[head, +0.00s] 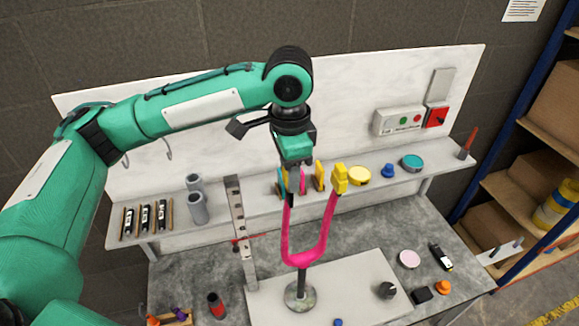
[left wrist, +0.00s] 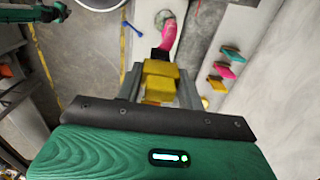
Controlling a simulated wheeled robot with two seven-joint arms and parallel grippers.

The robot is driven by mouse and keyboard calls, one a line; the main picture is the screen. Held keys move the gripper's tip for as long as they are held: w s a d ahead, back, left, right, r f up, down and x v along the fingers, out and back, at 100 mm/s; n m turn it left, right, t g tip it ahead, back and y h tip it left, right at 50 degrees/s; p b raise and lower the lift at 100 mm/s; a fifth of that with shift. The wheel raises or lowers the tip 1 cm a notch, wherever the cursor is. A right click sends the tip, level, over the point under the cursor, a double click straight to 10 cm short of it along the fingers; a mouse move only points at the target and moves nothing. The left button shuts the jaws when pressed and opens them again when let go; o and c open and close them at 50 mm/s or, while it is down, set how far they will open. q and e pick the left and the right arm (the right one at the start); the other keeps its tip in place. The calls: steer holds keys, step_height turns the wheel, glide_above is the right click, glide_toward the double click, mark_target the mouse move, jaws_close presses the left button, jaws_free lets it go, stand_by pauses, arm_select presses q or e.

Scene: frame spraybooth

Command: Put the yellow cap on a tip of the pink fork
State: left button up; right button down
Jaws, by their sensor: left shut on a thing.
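The pink fork (head: 304,258) stands upright on a round metal base, with two prongs pointing up. Its right prong wears a yellow cap (head: 340,180). My left gripper (head: 293,184) points down right over the left prong's tip. In the left wrist view (left wrist: 158,92) its fingers are shut on a stepped yellow cap (left wrist: 160,78), with part of the pink fork (left wrist: 171,33) beyond it. The fingers mostly hide the held cap in the head view. It is at or just above the left tip; I cannot tell whether it touches. My right gripper is not in view.
Behind the fork, a shelf holds upright coloured plates (head: 319,175), a yellow disc (head: 359,176), a blue knob (head: 387,170) and grey tubes (head: 198,207). A grey slotted post (head: 238,225) stands left of the fork. Small parts lie on the bench at right.

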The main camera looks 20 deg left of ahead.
arm_select(q)
steer(key=shift+f, duration=0.3)
stand_by(0.6)
steer(key=shift+f, duration=1.7)
steer(key=o, duration=1)
step_height(320, 180, up, 12)
steer(key=b, duration=0.3)
steer(key=shift+r+b, duration=0.15)
steer(key=shift+b, duration=0.15)
steer(key=shift+r, duration=0.75)
